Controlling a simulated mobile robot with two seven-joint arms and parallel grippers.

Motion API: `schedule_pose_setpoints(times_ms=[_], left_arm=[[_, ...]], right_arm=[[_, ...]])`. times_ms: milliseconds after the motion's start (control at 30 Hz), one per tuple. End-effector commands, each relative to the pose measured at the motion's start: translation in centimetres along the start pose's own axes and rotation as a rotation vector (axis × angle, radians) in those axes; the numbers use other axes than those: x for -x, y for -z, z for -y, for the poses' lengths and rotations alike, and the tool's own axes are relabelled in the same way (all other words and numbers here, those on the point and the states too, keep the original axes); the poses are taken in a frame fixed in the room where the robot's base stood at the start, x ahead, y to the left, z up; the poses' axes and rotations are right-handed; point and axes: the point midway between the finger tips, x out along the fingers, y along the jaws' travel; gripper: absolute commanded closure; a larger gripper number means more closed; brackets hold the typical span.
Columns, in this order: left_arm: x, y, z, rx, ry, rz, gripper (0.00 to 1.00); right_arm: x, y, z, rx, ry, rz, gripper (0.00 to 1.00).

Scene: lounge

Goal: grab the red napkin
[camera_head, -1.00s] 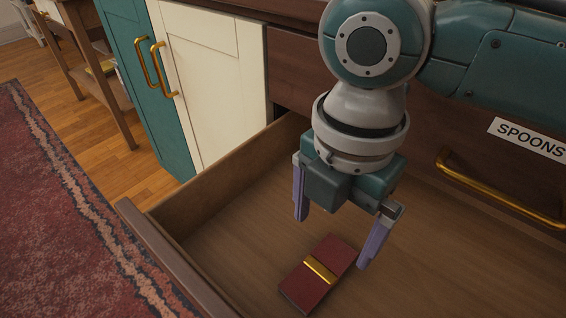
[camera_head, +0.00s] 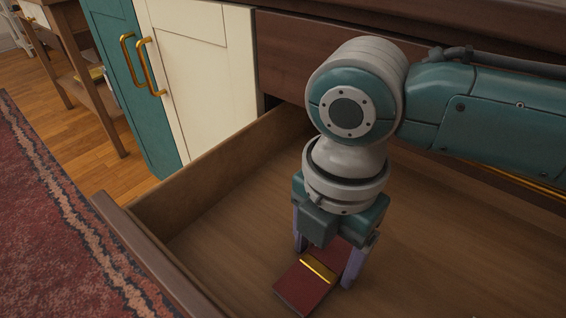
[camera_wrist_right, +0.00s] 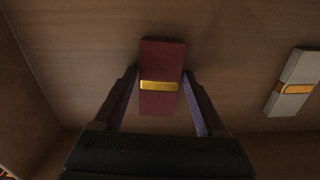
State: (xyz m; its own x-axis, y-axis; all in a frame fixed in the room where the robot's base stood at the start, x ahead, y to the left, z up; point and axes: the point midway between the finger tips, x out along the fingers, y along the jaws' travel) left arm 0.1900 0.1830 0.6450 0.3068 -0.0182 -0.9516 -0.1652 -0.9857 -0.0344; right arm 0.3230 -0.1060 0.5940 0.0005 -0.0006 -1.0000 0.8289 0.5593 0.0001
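The red napkin (camera_head: 303,285) is a dark red folded rectangle with a gold band across its middle. It lies flat on the floor of the open drawer (camera_head: 225,240). My right gripper (camera_head: 324,268) points down over it, open, with one finger on each side of the napkin. In the right wrist view the napkin (camera_wrist_right: 160,105) lies between the two spread fingers, with a gap on each side. Part of the napkin is hidden behind the gripper in the head view. My left gripper is not in view.
A white napkin with a gold band (camera_wrist_right: 293,84) lies to the right in the right wrist view. The drawer's side wall (camera_head: 220,165) and front edge (camera_head: 150,255) surround the space. A cream cabinet door (camera_head: 203,80) and a red rug (camera_head: 50,240) are outside.

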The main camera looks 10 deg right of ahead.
Motion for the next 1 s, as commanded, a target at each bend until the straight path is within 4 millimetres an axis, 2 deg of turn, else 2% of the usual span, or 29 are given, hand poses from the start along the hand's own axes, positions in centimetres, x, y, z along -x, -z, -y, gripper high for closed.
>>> schedule_pose_setpoints(times_ms=[67,533,833,1000], left_arm=[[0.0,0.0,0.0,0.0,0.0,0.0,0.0],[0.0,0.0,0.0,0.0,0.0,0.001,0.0],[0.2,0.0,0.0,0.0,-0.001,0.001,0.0],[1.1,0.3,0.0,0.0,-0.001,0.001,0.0]], right_arm=[[0.0,0.0,0.0,0.0,0.0,0.0,0.36],[0.0,0.0,0.0,0.0,0.0,0.0,0.88],[0.3,0.0,0.0,0.0,0.0,0.0,0.89],[2.1,-0.1,-0.1,0.0,-0.002,0.001,0.89]])
